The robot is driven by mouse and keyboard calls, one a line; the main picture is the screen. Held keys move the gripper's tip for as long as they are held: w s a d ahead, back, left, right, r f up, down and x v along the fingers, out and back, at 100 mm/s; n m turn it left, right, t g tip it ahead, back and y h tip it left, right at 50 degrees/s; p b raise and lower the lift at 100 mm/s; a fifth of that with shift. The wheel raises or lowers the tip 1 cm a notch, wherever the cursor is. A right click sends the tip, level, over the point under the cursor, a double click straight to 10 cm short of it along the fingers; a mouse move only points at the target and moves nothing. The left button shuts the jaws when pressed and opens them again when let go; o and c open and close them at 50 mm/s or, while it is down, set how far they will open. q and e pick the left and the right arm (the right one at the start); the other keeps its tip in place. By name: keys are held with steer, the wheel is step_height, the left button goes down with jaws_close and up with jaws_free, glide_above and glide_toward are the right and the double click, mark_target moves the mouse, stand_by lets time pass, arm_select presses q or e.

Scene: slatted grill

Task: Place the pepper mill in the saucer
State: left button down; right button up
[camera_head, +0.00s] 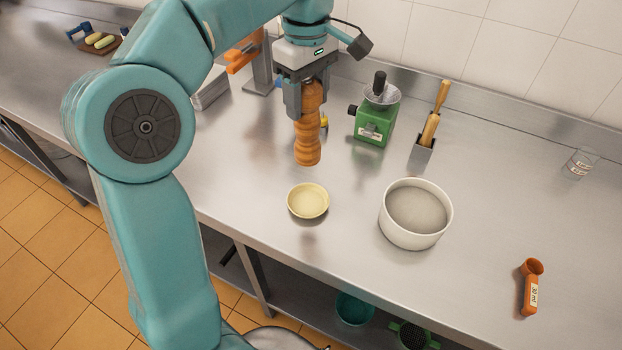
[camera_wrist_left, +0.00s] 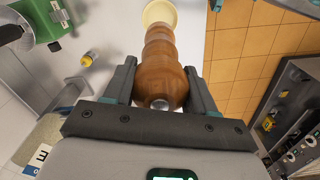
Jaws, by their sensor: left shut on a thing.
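The pepper mill (camera_head: 307,140) is orange-brown turned wood and hangs upright from my left gripper (camera_head: 305,98), which is shut on its upper part. In the left wrist view the mill (camera_wrist_left: 162,60) lies between the two fingers of my left gripper (camera_wrist_left: 163,90). The saucer (camera_head: 308,201) is small, round and pale yellow, and looks empty on the steel counter. In the head view the mill's lower end shows above the saucer in the picture, apart from it. The saucer's rim (camera_wrist_left: 160,8) shows beyond the mill in the left wrist view. My right gripper is not in view.
A white round pot (camera_head: 415,215) stands right of the saucer. The counter's front edge is close to the saucer.

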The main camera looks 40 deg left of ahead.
mark_target(306, 142)
arm_select(q)
step_height(306, 142, down, 11)
steer(key=shift+a+r+b, duration=0.1)
steer(key=shift+a+b, duration=0.05)
steer(key=shift+b, duration=0.35)
step_height(306, 142, down, 5)
steer(key=shift+f, duration=0.1)
steer(key=shift+d, duration=0.2)
steer(key=shift+c, duration=1.8)
jaws_free()
steer(key=shift+a+f, duration=0.1)
steer(key=shift+f, duration=0.05)
